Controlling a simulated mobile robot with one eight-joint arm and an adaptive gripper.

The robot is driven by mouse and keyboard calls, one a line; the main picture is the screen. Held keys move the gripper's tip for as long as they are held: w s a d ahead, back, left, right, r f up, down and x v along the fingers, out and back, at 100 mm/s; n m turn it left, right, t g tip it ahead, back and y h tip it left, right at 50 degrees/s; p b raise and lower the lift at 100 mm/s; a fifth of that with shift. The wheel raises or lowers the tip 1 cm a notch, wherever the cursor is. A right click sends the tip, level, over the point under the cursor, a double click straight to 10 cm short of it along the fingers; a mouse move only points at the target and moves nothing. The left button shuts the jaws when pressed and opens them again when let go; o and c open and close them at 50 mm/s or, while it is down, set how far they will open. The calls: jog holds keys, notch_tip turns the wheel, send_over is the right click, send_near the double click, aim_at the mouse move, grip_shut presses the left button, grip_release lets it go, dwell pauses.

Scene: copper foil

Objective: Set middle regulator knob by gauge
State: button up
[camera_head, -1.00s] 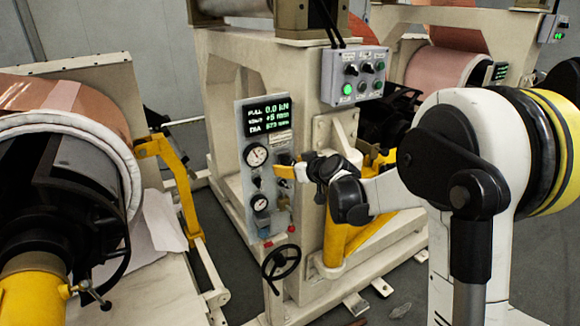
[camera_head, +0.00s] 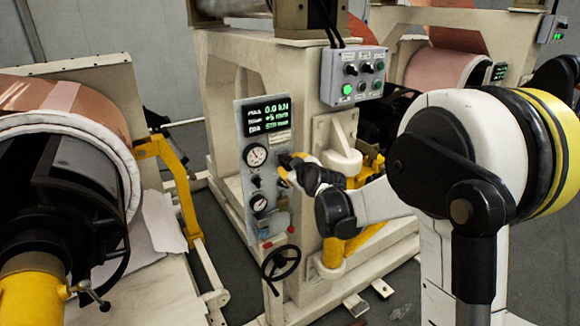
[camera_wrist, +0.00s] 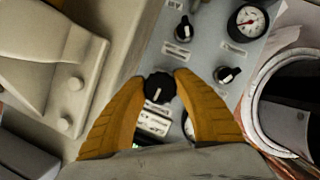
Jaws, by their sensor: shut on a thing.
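A grey panel (camera_head: 244,190) carries a dial gauge (camera_head: 256,155), a lower gauge (camera_head: 259,203) and black knobs. In the wrist view, my gripper (camera_wrist: 161,77) has its two yellow fingers shut on the sides of a black knob (camera_wrist: 159,89) with a white pointer line. Two other black knobs stand apart from the fingers, one above (camera_wrist: 183,29) and one to the right (camera_wrist: 228,75). A white-faced gauge (camera_wrist: 249,20) shows at the upper right; its reading is too small to tell. Another gauge (camera_wrist: 188,126) is mostly hidden behind the right finger.
A button box (camera_head: 354,76) hangs at the upper right. A yellow bracket (camera_head: 182,187) and a foil roll (camera_head: 100,128) stand to the left.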

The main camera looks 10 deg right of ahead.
jog(key=o, duration=1.2)
jog(key=shift+c, duration=0.2)
jog(key=v, duration=1.2)
